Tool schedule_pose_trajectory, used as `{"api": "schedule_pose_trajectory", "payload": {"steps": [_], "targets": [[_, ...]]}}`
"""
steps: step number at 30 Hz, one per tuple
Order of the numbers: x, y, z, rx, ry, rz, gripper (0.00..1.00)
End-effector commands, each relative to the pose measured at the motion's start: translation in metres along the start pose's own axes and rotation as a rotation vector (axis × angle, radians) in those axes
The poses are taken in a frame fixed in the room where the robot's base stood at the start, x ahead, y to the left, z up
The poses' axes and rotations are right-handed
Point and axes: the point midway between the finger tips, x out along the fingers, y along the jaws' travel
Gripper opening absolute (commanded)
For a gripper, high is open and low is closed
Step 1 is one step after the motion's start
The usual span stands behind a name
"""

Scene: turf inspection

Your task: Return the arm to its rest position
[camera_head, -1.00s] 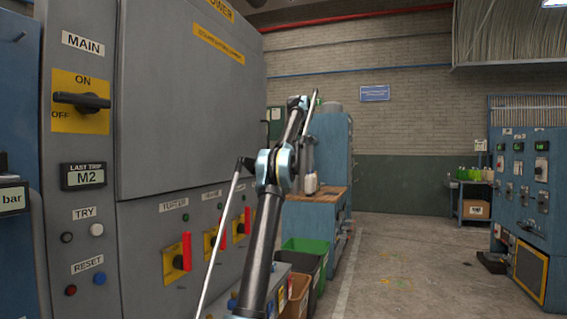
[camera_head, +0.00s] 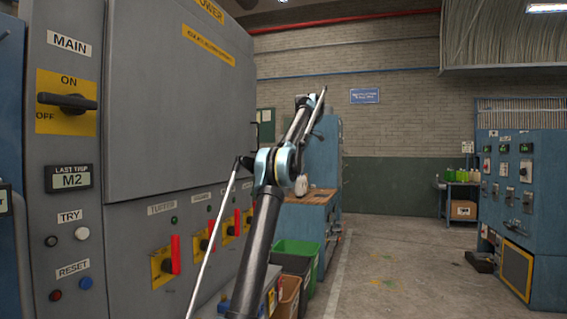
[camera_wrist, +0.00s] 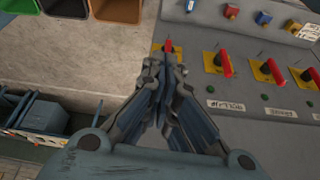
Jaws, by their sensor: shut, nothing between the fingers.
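My arm (camera_head: 262,225) rises from the bottom of the head view, bends at a light blue elbow joint and reaches on toward the back. My gripper shows in the wrist view (camera_wrist: 166,62), with its fingers together and nothing between them. In that view its tips overlap a yellow plate with a red handle on the grey cabinet. I cannot tell whether they touch it. In the head view the gripper is not clearly visible.
A grey power cabinet (camera_head: 180,100) fills the left, with a MAIN switch (camera_head: 66,102) and several red-handled switches (camera_head: 175,254). Bins (camera_head: 297,250) and a blue workbench (camera_head: 308,215) stand beyond. A blue control cabinet (camera_head: 540,190) is at right. Open floor (camera_head: 400,270) lies between.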

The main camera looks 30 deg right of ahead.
Motion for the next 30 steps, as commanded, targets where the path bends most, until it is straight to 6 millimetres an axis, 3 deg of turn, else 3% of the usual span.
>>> {"api": "schedule_pose_trajectory", "payload": {"steps": [7,17,23,30], "targets": [[-0.008,0.0,0.02,0.0,0.0,-0.001,0.0],[-0.006,-0.007,0.013,0.005,-0.005,-0.003,0.0],[0.006,-0.044,-0.021,0.045,-0.029,-0.01,0.0],[0.03,-0.109,-0.059,0.112,-0.068,-0.012,0.0]]}}
